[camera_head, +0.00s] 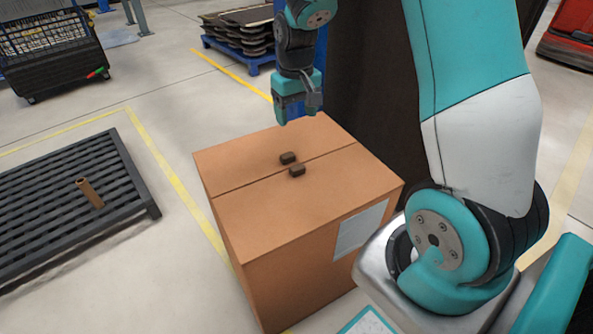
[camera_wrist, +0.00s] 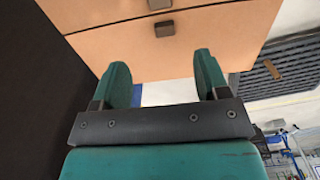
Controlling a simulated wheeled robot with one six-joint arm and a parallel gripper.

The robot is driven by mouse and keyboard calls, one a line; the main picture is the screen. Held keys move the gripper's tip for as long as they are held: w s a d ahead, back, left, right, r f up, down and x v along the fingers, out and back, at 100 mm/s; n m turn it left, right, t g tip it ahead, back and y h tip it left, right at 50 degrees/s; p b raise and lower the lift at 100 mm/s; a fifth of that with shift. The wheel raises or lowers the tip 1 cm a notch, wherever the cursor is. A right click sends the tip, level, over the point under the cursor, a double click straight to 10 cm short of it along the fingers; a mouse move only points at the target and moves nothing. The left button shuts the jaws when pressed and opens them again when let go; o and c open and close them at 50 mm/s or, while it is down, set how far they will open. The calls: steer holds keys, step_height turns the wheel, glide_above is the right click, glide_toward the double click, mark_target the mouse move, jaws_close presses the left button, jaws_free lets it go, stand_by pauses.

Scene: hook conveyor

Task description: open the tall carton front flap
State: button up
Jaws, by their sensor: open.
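The tall tan carton (camera_head: 265,280) stands on the floor in the middle of the head view. Its top is closed by two flaps lying flat, with a seam between them. The nearer flap (camera_head: 280,215) has a dark knob (camera_head: 297,170) by the seam. The farther flap (camera_head: 245,160) has a similar knob (camera_head: 288,158); it also shows in the wrist view (camera_wrist: 165,28). My gripper (camera_head: 297,108) is by the carton's far edge, apart from both knobs. In the wrist view its fingers (camera_wrist: 163,80) are spread and empty, with the farther flap beyond them.
A black slatted platform (camera_head: 50,190) with a brown tube (camera_head: 90,194) lies to the left. A dark tall panel (camera_head: 370,100) stands behind the carton at right. A blue pallet with stacked parts (camera_head: 240,40) and a wire cart (camera_head: 50,50) are farther back.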

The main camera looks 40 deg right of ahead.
mark_target(296, 165)
step_height(296, 165, down, 16)
steer(key=b, duration=0.2)
steer(key=shift+b, duration=0.4)
